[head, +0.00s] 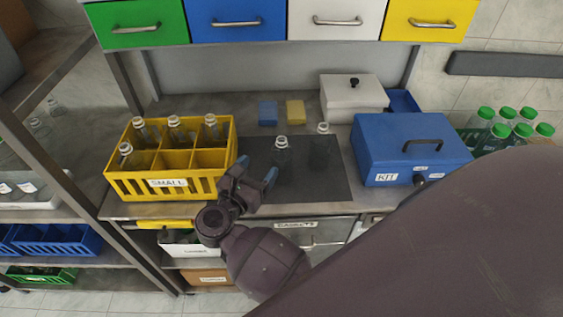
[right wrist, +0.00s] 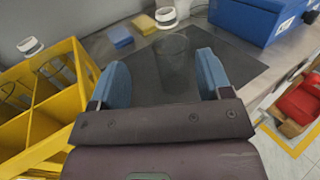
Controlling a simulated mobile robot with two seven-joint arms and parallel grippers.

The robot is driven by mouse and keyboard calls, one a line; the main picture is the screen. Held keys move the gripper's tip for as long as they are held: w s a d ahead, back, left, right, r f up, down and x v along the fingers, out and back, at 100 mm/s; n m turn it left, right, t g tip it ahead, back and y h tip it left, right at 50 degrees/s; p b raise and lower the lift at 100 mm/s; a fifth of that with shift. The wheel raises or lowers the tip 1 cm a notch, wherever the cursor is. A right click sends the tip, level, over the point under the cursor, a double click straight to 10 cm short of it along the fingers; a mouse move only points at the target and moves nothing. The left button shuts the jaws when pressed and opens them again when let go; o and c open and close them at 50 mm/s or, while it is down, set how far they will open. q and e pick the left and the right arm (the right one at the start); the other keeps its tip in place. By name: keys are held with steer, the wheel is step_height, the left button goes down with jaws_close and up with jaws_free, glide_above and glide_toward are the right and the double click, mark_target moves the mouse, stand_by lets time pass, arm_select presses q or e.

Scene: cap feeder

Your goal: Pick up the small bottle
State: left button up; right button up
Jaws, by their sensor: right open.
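A clear glass bottle (head: 281,157) with a pale ring at its neck stands upright on the dark mat (head: 320,185). A second clear bottle (head: 323,148) stands to its right. I cannot tell which is smaller. My right gripper (head: 256,173) is open and empty, with blue finger pads, just left of and nearer than the first bottle. In the right wrist view, a clear bottle (right wrist: 173,55) shows beyond and between the open fingers (right wrist: 160,78), apparently not touched. My left gripper is out of view.
A yellow crate (head: 206,187) labelled SMALL holds several clear bottles left of my right gripper. A blue KIT box (head: 412,150) stands at the right. Blue and yellow sponges (head: 295,112) and a white box (head: 352,100) lie behind. The mat's front is clear.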

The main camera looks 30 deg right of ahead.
mark_target(279, 145)
steer(key=p+x, duration=0.1)
steer(key=x, duration=0.3)
steer(key=shift+d, duration=0.3)
steer(key=shift+w+d, duration=0.25)
steer(key=shift+d, duration=0.15)
steer(key=shift+w+d+r+p, duration=0.15)
steer(key=shift+d+r+p, duration=0.05)
steer(key=shift+d+p, duration=0.35)
steer(key=p+x, duration=0.1)
steer(key=x, duration=0.2)
steer(key=shift+d+r, duration=0.15)
steer(key=shift+d, duration=0.45)
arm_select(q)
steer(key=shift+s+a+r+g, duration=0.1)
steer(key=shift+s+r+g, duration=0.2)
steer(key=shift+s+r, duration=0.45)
arm_select(e)
steer(key=shift+c, duration=0.5)
steer(key=c, duration=0.9)
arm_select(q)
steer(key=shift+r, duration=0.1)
arm_select(e)
steer(key=c, duration=0.3)
